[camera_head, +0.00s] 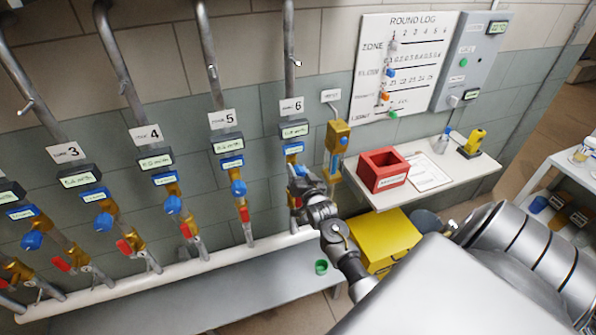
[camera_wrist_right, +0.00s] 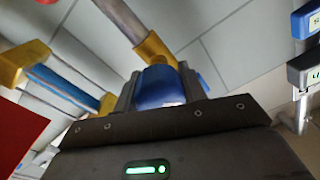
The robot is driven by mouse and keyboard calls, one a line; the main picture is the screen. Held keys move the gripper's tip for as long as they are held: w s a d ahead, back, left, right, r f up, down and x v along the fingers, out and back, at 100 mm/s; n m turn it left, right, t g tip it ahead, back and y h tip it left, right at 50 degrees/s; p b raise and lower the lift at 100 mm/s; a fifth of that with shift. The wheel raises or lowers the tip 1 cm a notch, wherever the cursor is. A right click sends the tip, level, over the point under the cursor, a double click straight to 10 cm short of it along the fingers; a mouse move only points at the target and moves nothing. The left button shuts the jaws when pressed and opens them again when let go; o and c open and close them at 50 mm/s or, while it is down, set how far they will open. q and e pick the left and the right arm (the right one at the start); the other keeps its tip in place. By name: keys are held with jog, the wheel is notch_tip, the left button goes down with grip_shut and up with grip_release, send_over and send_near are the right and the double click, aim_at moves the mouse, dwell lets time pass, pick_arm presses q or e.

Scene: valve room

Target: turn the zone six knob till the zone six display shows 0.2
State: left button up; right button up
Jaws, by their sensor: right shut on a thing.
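The zone six pipe stands under the plate marked 6 (camera_head: 291,106). Its dark display (camera_head: 294,130) sits just below the plate; its digits are too small to read. The blue zone six knob (camera_wrist_right: 160,88) is between the fingers of my right gripper (camera_wrist_right: 155,90) in the right wrist view, and the fingers are shut on it. In the head view my right gripper (camera_head: 302,183) reaches up to the knob from the lower right and mostly hides it. My left gripper is not in view.
Similar pipes with blue knobs and red handles stand to the left, with the zone five knob (camera_head: 238,187) closest. A brass fitting (camera_head: 336,140) is just right of zone six. A shelf (camera_head: 455,172) holds a red box (camera_head: 384,170); a yellow box (camera_head: 385,240) is below.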

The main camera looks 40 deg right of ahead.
dwell(0.5)
jog(key=o, duration=1)
jog(key=shift+b+v, duration=1.35)
jog(key=shift+v, duration=4.1)
jog(key=shift+w, duration=0.1)
